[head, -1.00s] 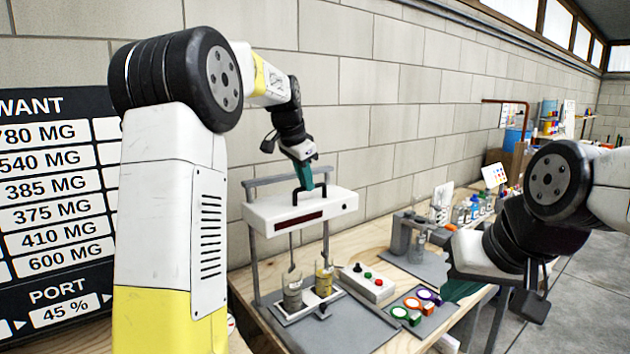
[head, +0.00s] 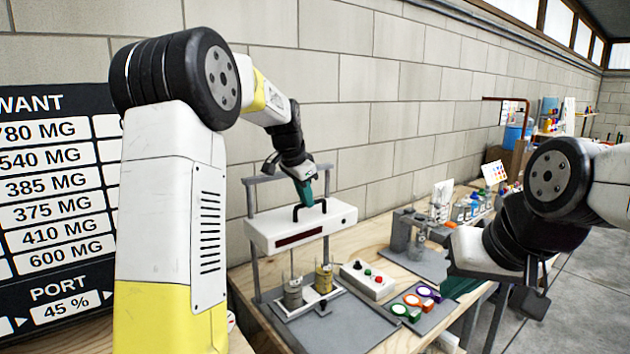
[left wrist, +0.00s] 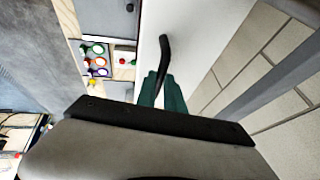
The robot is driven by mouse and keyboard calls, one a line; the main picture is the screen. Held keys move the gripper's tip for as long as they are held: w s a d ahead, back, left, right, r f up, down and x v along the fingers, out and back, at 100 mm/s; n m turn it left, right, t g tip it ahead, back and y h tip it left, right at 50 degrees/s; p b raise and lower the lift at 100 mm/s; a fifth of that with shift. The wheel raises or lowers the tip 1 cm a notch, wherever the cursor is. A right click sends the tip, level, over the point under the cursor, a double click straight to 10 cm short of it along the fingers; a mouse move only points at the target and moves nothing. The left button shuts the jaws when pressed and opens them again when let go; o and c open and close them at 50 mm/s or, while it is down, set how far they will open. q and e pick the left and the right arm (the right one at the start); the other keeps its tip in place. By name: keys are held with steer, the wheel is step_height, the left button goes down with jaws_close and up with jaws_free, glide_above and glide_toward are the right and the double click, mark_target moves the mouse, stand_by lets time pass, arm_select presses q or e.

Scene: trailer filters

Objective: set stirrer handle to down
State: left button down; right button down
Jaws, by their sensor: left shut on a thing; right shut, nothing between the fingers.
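The stirrer (head: 300,229) is a white crossbar on a grey frame, with a black handle (head: 310,209) on top. My left gripper (head: 305,203) is shut on the black handle from above; its green fingers on the handle also show in the left wrist view (left wrist: 163,92). Two stirring rods hang from the crossbar into two beakers, a greyish one (head: 293,294) and a yellowish one (head: 324,279). The rods' lower ends are hidden inside the beakers. My right gripper (head: 462,287) is shut and empty, at the right over the bench edge.
A white button box (head: 367,281) stands right of the stirrer. Coloured rings (head: 429,293) lie on a grey mat in front of it. A grey stand (head: 402,235) and several small bottles stand farther back. A block wall runs behind the bench.

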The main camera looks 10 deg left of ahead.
mark_target(307, 219)
arm_select(q)
step_height(307, 219, down, 6)
steer(key=shift+f, duration=0.1)
steer(key=shift+s, duration=0.1)
steer(key=c, duration=1.5)
jaws_free()
steer(key=shift+o, duration=0.2)
steer(key=shift+a+r, duration=0.1)
steer(key=shift+r, duration=0.5)
steer(key=v, duration=0.6)
steer(key=shift+s+r, duration=0.25)
steer(key=shift+s, duration=0.05)
